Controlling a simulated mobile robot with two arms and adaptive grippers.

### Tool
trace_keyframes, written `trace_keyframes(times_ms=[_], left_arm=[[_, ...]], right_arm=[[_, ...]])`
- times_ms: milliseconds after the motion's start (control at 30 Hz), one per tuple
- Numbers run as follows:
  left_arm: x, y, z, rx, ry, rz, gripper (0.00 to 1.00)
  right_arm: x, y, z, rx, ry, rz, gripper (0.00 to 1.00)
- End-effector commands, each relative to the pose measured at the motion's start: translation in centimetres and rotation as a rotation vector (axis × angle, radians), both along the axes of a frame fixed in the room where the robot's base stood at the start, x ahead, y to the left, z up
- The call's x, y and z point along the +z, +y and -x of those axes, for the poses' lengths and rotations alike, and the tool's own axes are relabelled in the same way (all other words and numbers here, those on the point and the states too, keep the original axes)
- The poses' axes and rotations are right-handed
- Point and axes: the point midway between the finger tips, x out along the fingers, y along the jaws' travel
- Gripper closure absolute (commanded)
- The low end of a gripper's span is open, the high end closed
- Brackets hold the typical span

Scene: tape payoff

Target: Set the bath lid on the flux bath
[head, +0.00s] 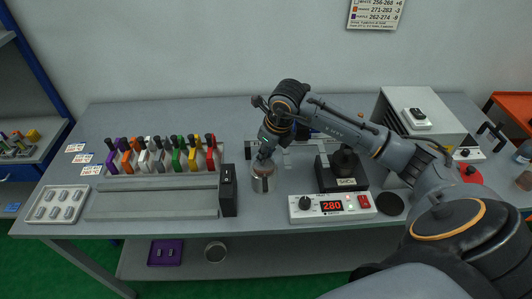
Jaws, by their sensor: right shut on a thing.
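A small metal cup (262,184), which looks like the flux bath, stands upright near the middle of the table. My right gripper (264,160) points down directly above it. The gripper is shut on a thin, pale round piece (262,169) at the cup's top, which looks like the bath lid. The fingers partly hide this piece. I cannot tell whether it rests on the rim or hangs just above it. My left gripper is not in view.
A controller (332,206) reading 280 and a dark block (341,174) stand right of the cup. A black upright box (228,190) and a rack of coloured-handled tools (160,158) stand left. A dark disc (390,204) lies right of the controller.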

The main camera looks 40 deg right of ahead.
Motion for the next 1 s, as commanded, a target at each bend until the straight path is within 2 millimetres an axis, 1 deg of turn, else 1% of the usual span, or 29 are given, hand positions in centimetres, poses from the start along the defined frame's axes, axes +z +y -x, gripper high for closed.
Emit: trace_keyframes(times_ms=[667,700,767,800,1000], left_arm=[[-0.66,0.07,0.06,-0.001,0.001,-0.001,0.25],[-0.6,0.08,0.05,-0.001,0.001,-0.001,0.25],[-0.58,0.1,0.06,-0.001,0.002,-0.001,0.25],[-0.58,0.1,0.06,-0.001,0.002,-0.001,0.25],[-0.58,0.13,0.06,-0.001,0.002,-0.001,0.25]], right_arm=[[-0.61,-0.01,-0.02,0.0,0.0,0.0,1.0],[-0.54,-0.02,-0.02,0.0,-0.001,0.0,0.73],[-0.53,-0.01,-0.01,0.0,0.0,0.0,0.6],[-0.53,-0.01,-0.01,0.0,0.0,0.0,0.52],[-0.54,-0.01,-0.01,0.0,0.0,0.0,0.52]])
